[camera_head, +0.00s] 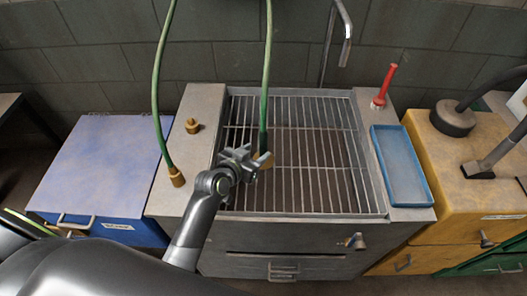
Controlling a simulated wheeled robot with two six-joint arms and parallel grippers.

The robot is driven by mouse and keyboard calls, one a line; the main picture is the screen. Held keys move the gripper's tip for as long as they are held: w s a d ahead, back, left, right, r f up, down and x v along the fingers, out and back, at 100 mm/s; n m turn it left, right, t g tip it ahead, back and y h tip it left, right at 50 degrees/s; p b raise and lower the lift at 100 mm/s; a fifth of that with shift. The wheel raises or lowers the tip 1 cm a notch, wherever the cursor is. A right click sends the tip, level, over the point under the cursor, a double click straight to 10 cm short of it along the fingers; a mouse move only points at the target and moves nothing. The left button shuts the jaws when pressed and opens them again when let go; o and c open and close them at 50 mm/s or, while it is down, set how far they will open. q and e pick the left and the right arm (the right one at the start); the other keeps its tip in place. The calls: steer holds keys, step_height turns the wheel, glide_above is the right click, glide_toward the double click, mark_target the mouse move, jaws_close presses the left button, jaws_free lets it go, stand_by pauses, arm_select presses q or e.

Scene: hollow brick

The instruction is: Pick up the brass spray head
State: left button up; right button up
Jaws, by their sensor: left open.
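Two green hoses hang from above. The right hose (266,75) ends over the sink grate in a brass end (268,160), partly hidden behind my left gripper (252,158). The left hose (156,90) ends in a brass fitting (177,178) at the sink's left rim. A small separate brass piece (192,126) stands on the left rim. I cannot tell for certain which brass part is the spray head. My left gripper is open, close beside the right hose's brass end; contact cannot be told. My right gripper is not in view.
The grey sink unit (205,105) has a wire grate (320,160) and a tall metal spout (346,50) behind. A red-handled tool (385,85) and blue tray (402,165) sit on its right side. Blue (100,165) and yellow (480,200) cabinets flank it.

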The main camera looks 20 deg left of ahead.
mark_target(261, 149)
arm_select(q)
steer(key=shift+w+d+f+p, duration=0.1)
steer(key=shift+w+d+p, duration=0.15)
steer(key=shift+w+p, duration=0.25)
steer(key=shift+p+x, duration=0.3)
steer(key=shift+x, duration=1.7)
steer(key=shift+s, duration=0.1)
jaws_close()
